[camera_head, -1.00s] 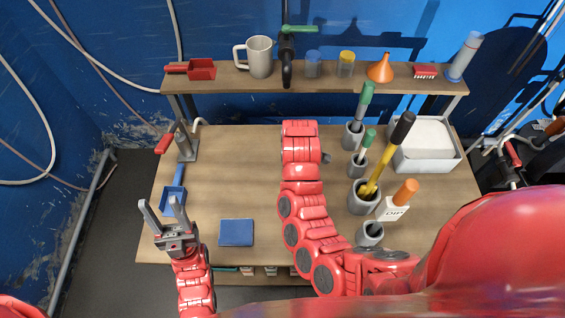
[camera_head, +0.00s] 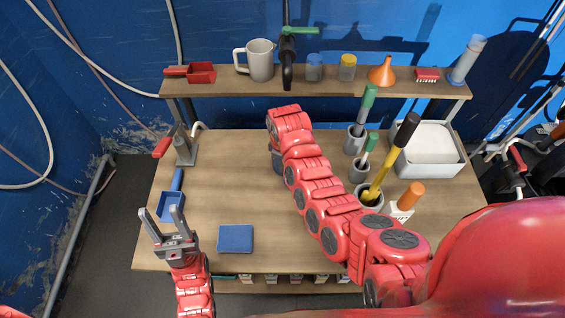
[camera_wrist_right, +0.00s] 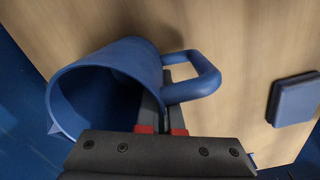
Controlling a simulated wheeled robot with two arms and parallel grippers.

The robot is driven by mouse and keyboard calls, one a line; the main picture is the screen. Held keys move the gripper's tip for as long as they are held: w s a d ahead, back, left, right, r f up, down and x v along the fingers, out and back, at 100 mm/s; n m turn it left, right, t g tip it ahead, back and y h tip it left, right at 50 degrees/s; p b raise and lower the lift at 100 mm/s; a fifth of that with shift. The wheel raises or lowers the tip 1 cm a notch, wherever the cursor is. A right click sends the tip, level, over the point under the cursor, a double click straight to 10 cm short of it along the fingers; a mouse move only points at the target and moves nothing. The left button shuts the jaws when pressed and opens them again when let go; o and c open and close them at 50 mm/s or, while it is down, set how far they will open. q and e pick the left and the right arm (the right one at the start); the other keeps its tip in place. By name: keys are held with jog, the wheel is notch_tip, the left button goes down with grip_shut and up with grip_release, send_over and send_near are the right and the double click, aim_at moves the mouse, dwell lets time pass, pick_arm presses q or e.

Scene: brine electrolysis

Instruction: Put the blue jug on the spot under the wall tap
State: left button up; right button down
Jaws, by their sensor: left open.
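The blue jug (camera_wrist_right: 108,88) fills the left of the right wrist view, its open mouth toward the camera and its handle (camera_wrist_right: 205,82) on the right. My right gripper (camera_wrist_right: 162,110) is shut on the jug at the handle side. In the head view only a dark blue bit of the jug (camera_head: 277,163) shows beside my right wrist; the arm hides the rest and the right gripper. The wall tap (camera_head: 287,62), black with a green handle, hangs at the back shelf above and behind it. No marked spot is visible under it. My left gripper (camera_head: 163,222) is open and empty at the front left.
A shelf (camera_head: 215,86) with a grey mug (camera_head: 260,60), bottles and an orange funnel spans the back. Several grey holders with tools and a white tray (camera_head: 430,172) stand right. A blue pad (camera_head: 235,238) lies front left. The bench's left middle is clear.

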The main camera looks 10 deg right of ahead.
jog(key=shift+f, duration=0.1)
jog(key=shift+f, duration=0.1)
jog(key=c, duration=1.1)
grip_release()
notch_tip(320, 180, up, 6)
jog(key=b, duration=0.2)
jog(key=shift+a+b, duration=0.1)
jog(key=shift+b, duration=0.3)
notch_tip(320, 180, up, 6)
jog(key=p, duration=0.4)
